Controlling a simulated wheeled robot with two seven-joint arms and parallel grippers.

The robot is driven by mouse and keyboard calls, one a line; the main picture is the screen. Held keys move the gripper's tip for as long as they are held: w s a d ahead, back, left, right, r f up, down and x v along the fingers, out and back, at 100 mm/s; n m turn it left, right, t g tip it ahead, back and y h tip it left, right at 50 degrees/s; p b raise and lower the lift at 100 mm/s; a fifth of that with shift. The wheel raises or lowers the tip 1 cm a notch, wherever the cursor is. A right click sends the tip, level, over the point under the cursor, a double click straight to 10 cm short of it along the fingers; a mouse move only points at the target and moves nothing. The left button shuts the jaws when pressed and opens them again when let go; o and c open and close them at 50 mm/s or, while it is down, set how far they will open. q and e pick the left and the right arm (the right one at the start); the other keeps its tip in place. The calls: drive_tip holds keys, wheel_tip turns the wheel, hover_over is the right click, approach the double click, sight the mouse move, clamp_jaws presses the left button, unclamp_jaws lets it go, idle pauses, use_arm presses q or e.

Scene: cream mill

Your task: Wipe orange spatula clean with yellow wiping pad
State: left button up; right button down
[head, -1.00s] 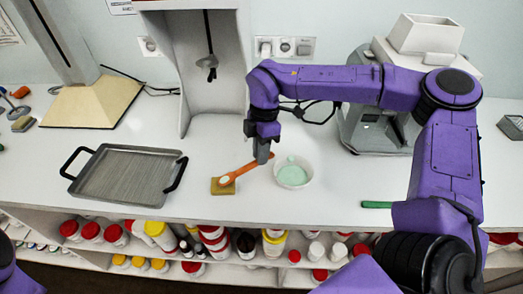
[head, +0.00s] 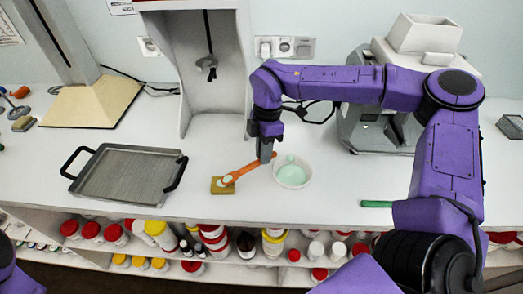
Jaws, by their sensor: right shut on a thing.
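My right gripper (head: 266,156) is shut on the orange spatula (head: 244,171), near the upper right end of its handle. The spatula slants down to the left. Its head (head: 227,181) carries a pale patch and lies over the yellow wiping pad (head: 220,188); I cannot tell whether it presses on it. The pad lies flat on the white counter, left of a white bowl (head: 304,181) with pale green cream. My left gripper is out of view; only a bit of purple arm shows at the lower left.
A grey tray (head: 130,201) with black handles lies to the left. A green object (head: 376,204) lies near the counter's front edge at the right. A grey machine (head: 375,130) stands behind. Bottles with red and yellow lids (head: 205,235) fill the shelf below.

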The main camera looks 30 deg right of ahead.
drive_tip(key=shift+d, duration=0.4)
drive_tip(key=shift+a+f, duration=0.1)
drive_tip(key=shift+a, duration=0.35)
drive_tip(key=shift+a+b, duration=0.35)
drive_tip(key=shift+a, duration=0.05)
drive_tip(key=shift+d+r+p, duration=0.2)
drive_tip(key=shift+d+p, duration=0.1)
drive_tip(key=shift+d, duration=0.2)
drive_tip(key=shift+d+f, duration=0.1)
drive_tip(key=shift+d, duration=0.25)
drive_tip(key=shift+a+f, duration=0.1)
drive_tip(key=shift+a, duration=0.35)
drive_tip(key=shift+a+b, duration=0.35)
drive_tip(key=shift+a, duration=0.05)
drive_tip(key=shift+d, duration=0.25)
drive_tip(key=shift+d+p, duration=0.45)
drive_tip(key=shift+d, duration=0.15)
drive_tip(key=shift+a, duration=0.2)
drive_tip(key=shift+a+b, duration=0.5)
drive_tip(key=shift+a, duration=0.1)
